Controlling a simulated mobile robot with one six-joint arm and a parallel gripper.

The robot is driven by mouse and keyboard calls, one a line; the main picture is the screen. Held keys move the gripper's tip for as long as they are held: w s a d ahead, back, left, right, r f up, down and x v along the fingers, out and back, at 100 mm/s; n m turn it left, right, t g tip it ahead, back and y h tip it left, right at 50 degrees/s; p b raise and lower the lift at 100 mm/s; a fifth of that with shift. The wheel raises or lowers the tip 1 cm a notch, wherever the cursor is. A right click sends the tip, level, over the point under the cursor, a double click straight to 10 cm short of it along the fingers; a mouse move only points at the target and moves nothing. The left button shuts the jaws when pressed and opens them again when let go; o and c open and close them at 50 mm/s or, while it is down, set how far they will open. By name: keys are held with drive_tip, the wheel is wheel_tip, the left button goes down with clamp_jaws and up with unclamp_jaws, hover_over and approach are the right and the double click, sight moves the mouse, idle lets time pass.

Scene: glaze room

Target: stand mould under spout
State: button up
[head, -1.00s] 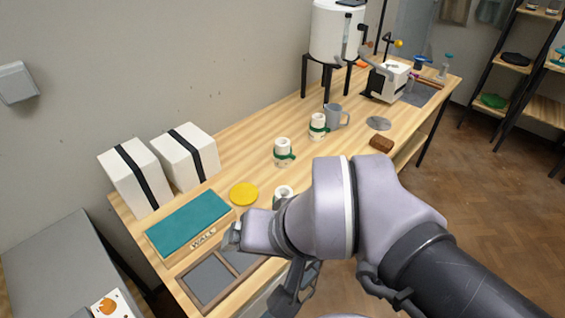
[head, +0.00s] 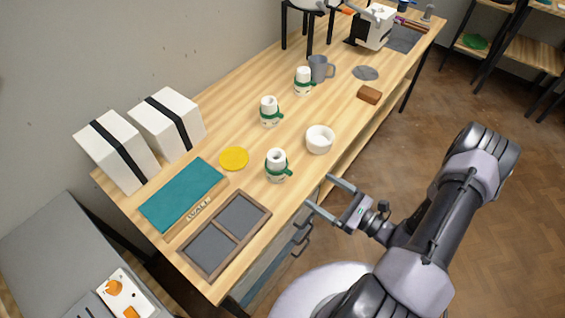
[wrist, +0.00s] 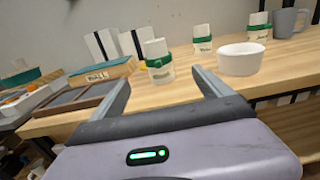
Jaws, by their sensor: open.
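Three white moulds with green bands stand upright on the wooden bench: a near one (head: 276,168), a middle one (head: 269,113) and a far one (head: 303,82). In the wrist view the near mould (wrist: 158,66) shows ahead, between the finger directions, with the middle mould (wrist: 203,40) and far mould (wrist: 258,27) behind it to the right. My gripper (head: 319,190) is open and empty at the bench's front edge, right of the near mould and apart from it. The tank's dark legs (head: 308,32) show at the top; its spout is cut off or too small to tell.
A grey mug (head: 319,68) is by the far mould. A yellow disc (head: 234,158), framed grey tray (head: 267,212), teal block (head: 182,194) and brown block (head: 369,95) lie around. The bench centre-right is clear.

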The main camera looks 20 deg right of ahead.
sight(284, 168)
drive_tip(key=b+x, duration=0.4)
drive_tip(key=x, duration=1.3)
drive_tip(key=shift+s+a+f, duration=0.1)
drive_tip(key=shift+a, duration=0.15)
clamp_jaws()
